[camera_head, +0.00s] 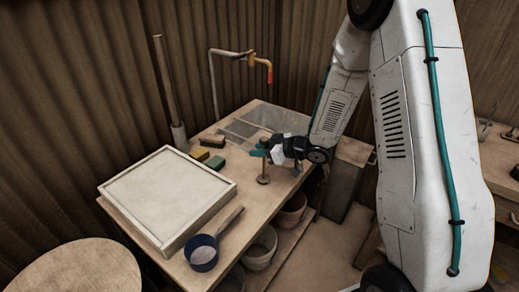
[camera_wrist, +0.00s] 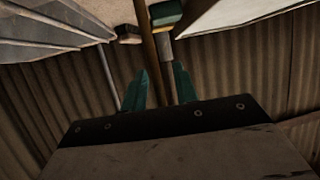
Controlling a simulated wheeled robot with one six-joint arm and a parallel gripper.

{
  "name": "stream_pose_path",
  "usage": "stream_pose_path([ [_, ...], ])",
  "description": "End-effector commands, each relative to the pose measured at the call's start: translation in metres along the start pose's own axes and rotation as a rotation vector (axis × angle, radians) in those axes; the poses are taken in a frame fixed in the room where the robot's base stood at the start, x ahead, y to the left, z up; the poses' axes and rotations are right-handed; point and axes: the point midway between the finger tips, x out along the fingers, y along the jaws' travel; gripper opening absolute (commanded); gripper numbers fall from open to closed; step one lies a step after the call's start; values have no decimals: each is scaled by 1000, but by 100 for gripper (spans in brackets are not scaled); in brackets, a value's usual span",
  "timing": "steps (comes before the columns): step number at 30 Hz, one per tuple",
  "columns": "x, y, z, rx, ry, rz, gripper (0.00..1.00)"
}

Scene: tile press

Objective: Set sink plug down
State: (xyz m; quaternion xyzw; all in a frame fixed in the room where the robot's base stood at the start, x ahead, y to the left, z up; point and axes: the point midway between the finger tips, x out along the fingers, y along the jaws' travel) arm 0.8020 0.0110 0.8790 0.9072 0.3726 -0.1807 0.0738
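The sink plug (camera_head: 263,179) is a dark round disc with a thin upright stem. In the head view it appears to rest on the wooden worktop near the front edge, beside the sink. My gripper (camera_head: 262,150) is at the top of the stem, its teal fingers spread. In the wrist view my gripper (camera_wrist: 160,80) shows a gap between the fingers. The brown stem (camera_wrist: 149,40) runs into this gap, nearer the left finger, with room to the right finger. The fingers do not look closed on it.
The sink (camera_head: 270,116) with an orange-tipped tap (camera_head: 268,70) lies behind. Sponges (camera_head: 205,155), a white tray (camera_head: 165,195) and a dark blue pan (camera_head: 202,253) are to the left. A wooden pole (camera_head: 166,85) stands at the back. Pots (camera_head: 260,250) sit below the worktop.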

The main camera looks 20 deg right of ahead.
Motion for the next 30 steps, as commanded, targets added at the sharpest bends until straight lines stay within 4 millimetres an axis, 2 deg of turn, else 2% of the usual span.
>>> stream_pose_path([
  [11,-3,-1,-4,-2,1,-1,30],
  [14,-17,1,-4,0,1,2,30],
  [24,-89,1,-4,-1,1,3,30],
  [30,-115,0,-4,-1,1,1,30],
])
